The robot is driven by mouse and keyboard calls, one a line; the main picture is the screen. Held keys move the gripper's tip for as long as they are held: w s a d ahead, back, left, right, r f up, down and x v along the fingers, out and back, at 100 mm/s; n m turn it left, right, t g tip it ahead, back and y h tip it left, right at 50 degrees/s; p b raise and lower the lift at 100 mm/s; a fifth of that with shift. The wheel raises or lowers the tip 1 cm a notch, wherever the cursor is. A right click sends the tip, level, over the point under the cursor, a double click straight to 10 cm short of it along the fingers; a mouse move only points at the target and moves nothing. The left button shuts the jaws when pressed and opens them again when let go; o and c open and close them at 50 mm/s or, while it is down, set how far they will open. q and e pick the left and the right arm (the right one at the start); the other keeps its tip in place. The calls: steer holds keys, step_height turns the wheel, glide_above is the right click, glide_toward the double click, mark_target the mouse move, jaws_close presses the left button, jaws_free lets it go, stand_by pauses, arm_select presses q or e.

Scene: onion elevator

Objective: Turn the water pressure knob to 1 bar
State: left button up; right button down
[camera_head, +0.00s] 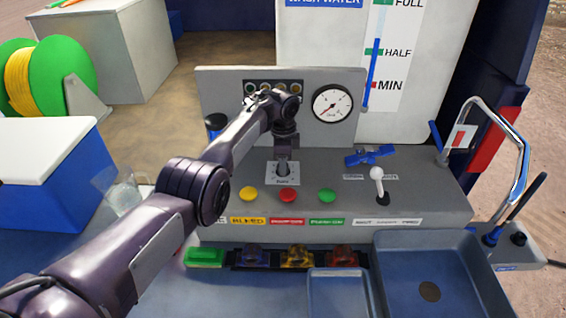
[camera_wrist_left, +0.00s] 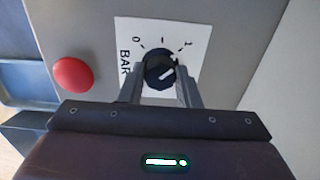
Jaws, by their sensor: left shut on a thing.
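The water pressure knob (camera_wrist_left: 160,70) is black with a white mark. It sits on a white plate (camera_wrist_left: 190,38) lettered BAR, with 0 and 1 on its scale. My left gripper (camera_wrist_left: 163,75) is shut on the knob, one finger on each side. In the head view the left gripper (camera_head: 284,168) comes down from above onto the knob, and the white plate (camera_head: 272,181) shows around it. The pressure gauge (camera_head: 332,103) stands on the panel behind. My right gripper is not in view.
Yellow (camera_head: 247,193), red (camera_head: 288,195) and green (camera_head: 327,195) buttons stand in front of the knob. To the right are a blue valve handle (camera_head: 370,155) and a white-tipped lever (camera_head: 377,174). A blue sink (camera_head: 430,262) lies at the front right.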

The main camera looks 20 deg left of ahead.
arm_select(q)
steer(key=o, duration=1)
steer(key=shift+r+b, duration=0.45)
steer(key=shift+r, duration=3.45)
